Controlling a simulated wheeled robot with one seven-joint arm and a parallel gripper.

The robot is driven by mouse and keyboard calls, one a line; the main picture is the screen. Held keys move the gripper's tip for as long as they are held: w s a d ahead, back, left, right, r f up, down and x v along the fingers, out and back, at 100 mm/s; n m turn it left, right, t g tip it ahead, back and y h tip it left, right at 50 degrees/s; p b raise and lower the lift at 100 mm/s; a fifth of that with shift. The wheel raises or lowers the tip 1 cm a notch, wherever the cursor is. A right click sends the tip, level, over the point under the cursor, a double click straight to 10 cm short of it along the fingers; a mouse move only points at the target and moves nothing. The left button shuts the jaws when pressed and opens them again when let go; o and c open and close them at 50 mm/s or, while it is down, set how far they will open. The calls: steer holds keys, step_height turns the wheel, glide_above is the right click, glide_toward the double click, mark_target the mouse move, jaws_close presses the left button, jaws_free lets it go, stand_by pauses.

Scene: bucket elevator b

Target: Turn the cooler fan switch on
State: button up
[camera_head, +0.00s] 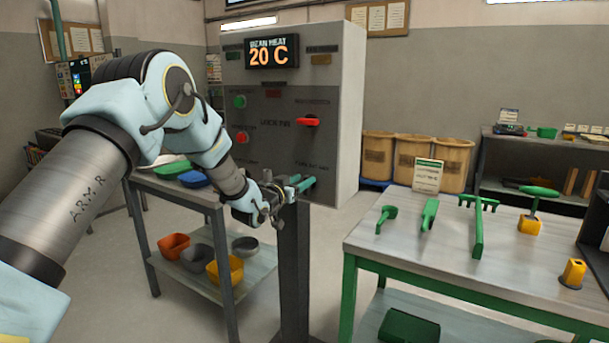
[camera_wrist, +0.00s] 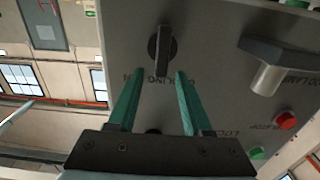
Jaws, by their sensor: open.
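The control panel (camera_head: 290,100) is a grey upright cabinet with a display reading 20 C. In the wrist view a black rotary knob (camera_wrist: 161,43) sits on the panel, its raised bar running roughly up and down the picture. Lettering beside it is partly covered and looks like "cooling". My gripper (camera_head: 303,182) is at the panel's lower right in the head view, where it hides the knob. In the wrist view its two green fingers (camera_wrist: 158,74) are open and empty, pointing towards the knob, one to each side; I cannot tell whether they touch it.
A grey handle (camera_wrist: 268,68) and a red button (camera_wrist: 286,120) stick out near the knob. The head view shows a red handle (camera_head: 308,121) above my gripper. A green-framed tool table (camera_head: 455,262) stands right, a bowl shelf (camera_head: 180,262) left.

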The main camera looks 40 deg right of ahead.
steer(key=shift+x, duration=0.9)
jaws_close()
